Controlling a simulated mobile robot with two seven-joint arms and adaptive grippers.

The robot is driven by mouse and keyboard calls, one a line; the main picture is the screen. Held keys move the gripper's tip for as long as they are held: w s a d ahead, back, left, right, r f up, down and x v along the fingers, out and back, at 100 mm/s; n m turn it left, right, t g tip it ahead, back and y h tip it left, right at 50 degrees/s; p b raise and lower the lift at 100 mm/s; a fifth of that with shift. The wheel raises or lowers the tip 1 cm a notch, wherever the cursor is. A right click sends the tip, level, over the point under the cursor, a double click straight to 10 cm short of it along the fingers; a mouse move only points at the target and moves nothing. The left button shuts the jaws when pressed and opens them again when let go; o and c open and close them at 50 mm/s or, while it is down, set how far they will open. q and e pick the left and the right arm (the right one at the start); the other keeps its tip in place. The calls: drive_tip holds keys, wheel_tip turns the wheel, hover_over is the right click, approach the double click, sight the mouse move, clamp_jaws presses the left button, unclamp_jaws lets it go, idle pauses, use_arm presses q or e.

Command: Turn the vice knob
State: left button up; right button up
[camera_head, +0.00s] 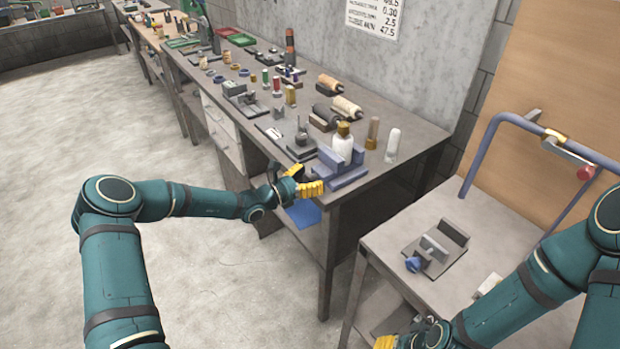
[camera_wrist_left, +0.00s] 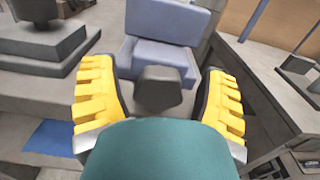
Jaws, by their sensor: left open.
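A blue vice (camera_head: 350,178) stands at the front right corner of the long workbench; its blue body also shows in the left wrist view (camera_wrist_left: 160,55). A dark knob (camera_wrist_left: 160,88) sticks out from the vice toward my left gripper (camera_head: 304,180). The gripper's yellow fingers are open, one on each side of the knob, with gaps showing in the left wrist view. In the head view the fingers hide the knob. My right gripper (camera_head: 398,339) shows only partly at the bottom edge, over the lower part of the cart.
A white bottle with a yellow cap (camera_head: 343,142) stands at the vice. Several spools and small tools crowd the workbench (camera_head: 408,140). A grey cart (camera_head: 400,230) to the right carries a smaller grey vice (camera_head: 440,245) with a blue knob (camera_head: 413,264). Open floor lies left.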

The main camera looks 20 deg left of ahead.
use_arm(q)
drive_tip(key=c, duration=1.2)
drive_tip(key=shift+r+m+p, duration=0.15)
drive_tip(key=shift+m+p, duration=0.4)
drive_tip(key=shift+m, duration=0.45)
drive_tip(key=m, duration=0.3)
drive_tip(key=shift+d+p, duration=0.1)
drive_tip(key=shift+p, duration=0.2)
drive_tip(key=o, duration=1.2)
drive_tip(key=shift+s, duration=0.1)
drive_tip(key=v, duration=1.2)
